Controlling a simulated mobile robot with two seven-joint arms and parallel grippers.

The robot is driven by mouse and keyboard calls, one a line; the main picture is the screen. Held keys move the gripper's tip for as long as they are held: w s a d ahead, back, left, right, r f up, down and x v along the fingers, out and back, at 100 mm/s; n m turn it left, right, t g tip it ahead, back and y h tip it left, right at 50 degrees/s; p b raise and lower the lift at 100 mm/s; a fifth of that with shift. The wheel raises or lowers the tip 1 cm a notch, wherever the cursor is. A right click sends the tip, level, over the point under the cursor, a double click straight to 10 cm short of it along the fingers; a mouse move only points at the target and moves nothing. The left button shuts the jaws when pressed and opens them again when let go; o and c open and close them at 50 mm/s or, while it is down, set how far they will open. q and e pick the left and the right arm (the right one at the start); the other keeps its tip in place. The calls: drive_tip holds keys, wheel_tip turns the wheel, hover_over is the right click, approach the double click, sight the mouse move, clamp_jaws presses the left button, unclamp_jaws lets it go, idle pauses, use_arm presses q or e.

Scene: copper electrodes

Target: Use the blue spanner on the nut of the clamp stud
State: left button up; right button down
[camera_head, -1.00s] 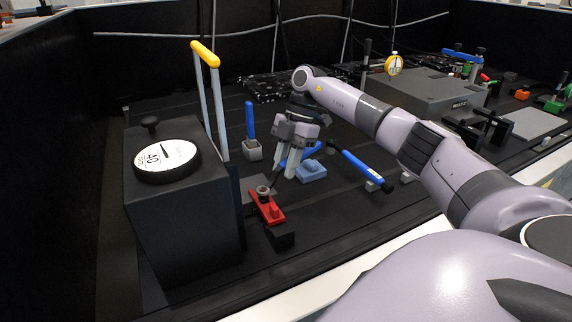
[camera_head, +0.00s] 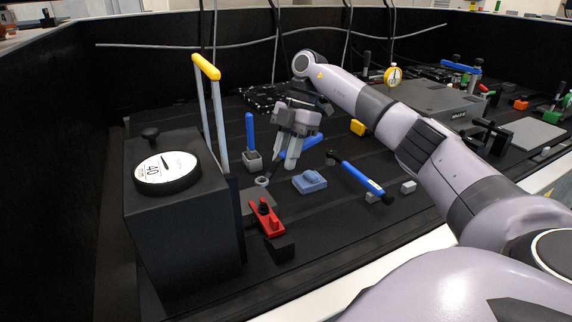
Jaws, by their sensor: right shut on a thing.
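The blue spanner (camera_head: 314,146) has a blue handle and a dark shaft that ends in a ring (camera_head: 262,181). My right gripper (camera_head: 290,165) is shut on the spanner, fingers pointing down, with the ring end reaching out to the left. The red clamp (camera_head: 270,221) sits near the front edge, right of the dark box, with a dark stud and nut (camera_head: 264,206) on it. The ring appears just behind and above the stud in the picture, apart from it. The fingers hide part of the spanner. My left gripper is not in view.
A dark box (camera_head: 185,235) with a dial and a yellow-topped handle (camera_head: 206,67) stands left of the clamp. A light blue block (camera_head: 310,182) and a blue-handled tool (camera_head: 362,176) lie to the right. A grey block with an upright blue handle (camera_head: 250,132) stands behind.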

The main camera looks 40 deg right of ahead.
drive_tip(key=shift+r, duration=3.45)
